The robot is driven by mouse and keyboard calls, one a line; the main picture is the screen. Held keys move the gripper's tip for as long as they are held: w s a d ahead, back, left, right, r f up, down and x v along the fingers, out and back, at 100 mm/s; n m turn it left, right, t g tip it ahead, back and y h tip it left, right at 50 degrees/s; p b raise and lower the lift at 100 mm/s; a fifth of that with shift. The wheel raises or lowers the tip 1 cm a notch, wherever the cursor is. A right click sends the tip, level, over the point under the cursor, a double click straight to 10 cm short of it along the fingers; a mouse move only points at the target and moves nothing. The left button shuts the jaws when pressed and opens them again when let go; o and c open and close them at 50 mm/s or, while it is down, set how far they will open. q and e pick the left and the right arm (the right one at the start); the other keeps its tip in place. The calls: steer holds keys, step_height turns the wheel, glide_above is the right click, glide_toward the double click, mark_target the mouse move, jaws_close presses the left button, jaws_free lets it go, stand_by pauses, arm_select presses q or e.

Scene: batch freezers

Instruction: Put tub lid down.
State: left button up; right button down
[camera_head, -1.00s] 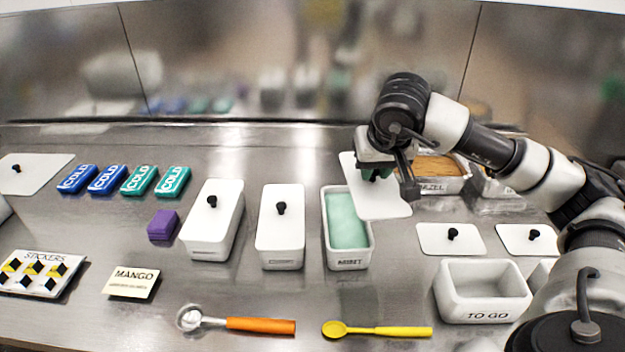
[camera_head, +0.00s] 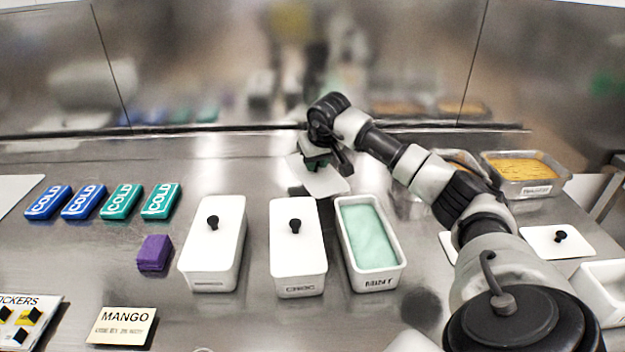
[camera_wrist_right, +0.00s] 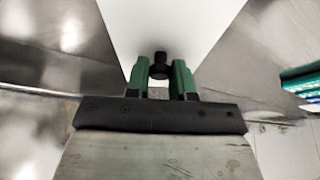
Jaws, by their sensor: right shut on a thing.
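A white rectangular tub lid (camera_head: 323,181) is behind the tubs in the head view. My right gripper (camera_head: 318,163) is over it, and the wrist view shows the green-tipped fingers (camera_wrist_right: 162,78) shut on its black knob (camera_wrist_right: 159,66). The lid (camera_wrist_right: 165,22) fills the top of the wrist view. Whether it touches the counter I cannot tell. The open mint tub (camera_head: 368,240), filled with pale green, stands in front and to the right of the lid. My left gripper is not in view.
Two lidded white tubs (camera_head: 213,255) (camera_head: 298,262) stand left of the mint tub. Blue and teal COLD packs (camera_head: 121,201), a purple block (camera_head: 154,254) and a MANGO card (camera_head: 123,326) lie further left. Bare counter (camera_head: 235,172) lies left of the held lid. Another lid (camera_head: 556,241) lies right.

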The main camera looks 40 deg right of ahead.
mark_target(316, 173)
steer(key=shift+f, duration=2.5)
steer(key=shift+f, duration=0.1)
steer(key=c, duration=1)
jaws_free()
steer(key=shift+o, duration=0.2)
steer(key=shift+r, duration=0.3)
steer(key=v, duration=1.1)
steer(key=shift+s+r, duration=0.2)
steer(key=shift+r, duration=0.1)
steer(key=shift+a, duration=0.1)
